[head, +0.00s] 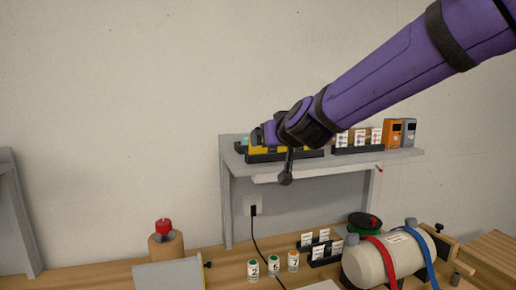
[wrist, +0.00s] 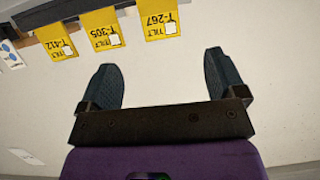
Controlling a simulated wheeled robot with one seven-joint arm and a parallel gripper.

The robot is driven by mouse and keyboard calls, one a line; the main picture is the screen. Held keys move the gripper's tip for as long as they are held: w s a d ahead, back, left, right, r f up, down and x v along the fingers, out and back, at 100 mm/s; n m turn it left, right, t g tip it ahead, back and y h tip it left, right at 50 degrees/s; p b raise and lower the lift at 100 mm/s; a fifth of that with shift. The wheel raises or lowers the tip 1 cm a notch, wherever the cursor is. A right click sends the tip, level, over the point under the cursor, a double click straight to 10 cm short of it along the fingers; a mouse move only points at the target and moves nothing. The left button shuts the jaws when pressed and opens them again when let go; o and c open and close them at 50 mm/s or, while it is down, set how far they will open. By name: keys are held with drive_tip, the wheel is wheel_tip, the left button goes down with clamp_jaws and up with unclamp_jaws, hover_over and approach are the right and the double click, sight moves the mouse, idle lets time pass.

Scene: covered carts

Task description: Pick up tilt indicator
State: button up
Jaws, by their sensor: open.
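Several yellow tilt indicators hang in a row at the top of the wrist view, their print upside down. They read T-267 (wrist: 159,22), T-305 (wrist: 102,31) and T-412 (wrist: 57,42). In the head view, yellow indicators (head: 260,149) stand in a black holder on the left part of the shelf, partly hidden by my arm. My gripper (wrist: 160,65) is open, with nothing between its fingers. The indicators lie beyond its fingertips, with T-267 roughly ahead of the gap. The fingers are hard to make out in the head view.
The grey shelf (head: 405,155) also bears a rack of white cards (head: 358,139) and orange and grey boxes (head: 393,132). The bench below holds small vials (head: 273,267), a strapped tank (head: 368,264) and a red-topped cylinder (head: 165,246). The wall above the shelf's left is clear.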

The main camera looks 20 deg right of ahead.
drive_tip(key=x, duration=0.6)
drive_tip(key=shift+w+d+r, duration=0.1)
drive_tip(key=shift+r, duration=0.1)
drive_tip(key=shift+r+x, duration=0.1)
drive_tip(key=shift+x, duration=1.3)
drive_tip(key=shift+r+x, duration=0.15)
drive_tip(key=shift+x, duration=1.25)
drive_tip(key=c, duration=1)
